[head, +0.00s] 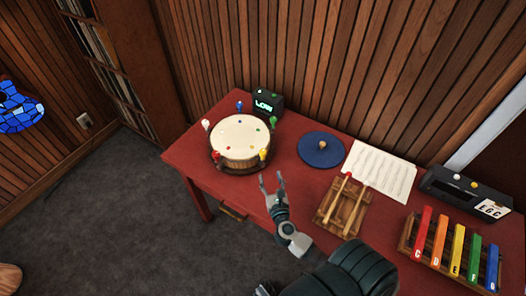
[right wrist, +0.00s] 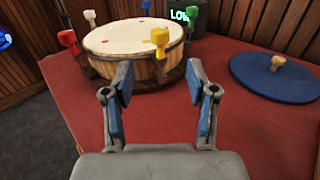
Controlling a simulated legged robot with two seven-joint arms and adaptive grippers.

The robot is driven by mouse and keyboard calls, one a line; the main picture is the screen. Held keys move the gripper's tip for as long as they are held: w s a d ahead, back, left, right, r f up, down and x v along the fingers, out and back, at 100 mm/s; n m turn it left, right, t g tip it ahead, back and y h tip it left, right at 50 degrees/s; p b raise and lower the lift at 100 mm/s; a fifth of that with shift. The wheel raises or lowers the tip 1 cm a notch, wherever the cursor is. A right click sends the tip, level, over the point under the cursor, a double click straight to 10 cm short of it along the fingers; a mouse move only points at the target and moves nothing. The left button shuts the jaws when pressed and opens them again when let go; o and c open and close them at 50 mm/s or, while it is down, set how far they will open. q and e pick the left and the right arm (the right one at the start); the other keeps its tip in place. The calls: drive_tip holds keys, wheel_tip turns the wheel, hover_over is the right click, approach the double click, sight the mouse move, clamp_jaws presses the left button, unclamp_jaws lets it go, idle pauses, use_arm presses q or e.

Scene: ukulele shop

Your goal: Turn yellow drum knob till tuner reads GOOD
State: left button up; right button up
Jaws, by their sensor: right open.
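The drum (head: 240,137) stands on the red table with several coloured knobs around its rim. Its yellow knob (head: 263,154) is on the near right side, and it also shows in the right wrist view (right wrist: 160,38). The black tuner (head: 269,103) stands behind the drum and reads LOW in green; it is partly cut off in the right wrist view (right wrist: 187,14). My right gripper (head: 272,182) is open and empty, on the near side of the yellow knob and apart from it. In the right wrist view the knob appears between and beyond the fingertips (right wrist: 158,72). My left gripper is not in view.
A blue round mat (head: 312,154) with a small wooden knob lies right of the drum. Farther right are a sheet of music (head: 380,171), a wooden rack with mallets (head: 343,208), coloured bars (head: 457,250) and a black box (head: 468,190). Bare red tabletop (right wrist: 205,105) lies before the drum.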

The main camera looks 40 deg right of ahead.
sight(264, 155)
drive_tip(key=x, duration=1.3)
drive_tip(key=shift+w+f, duration=0.1)
drive_tip(key=shift+c, duration=0.2)
clamp_jaws()
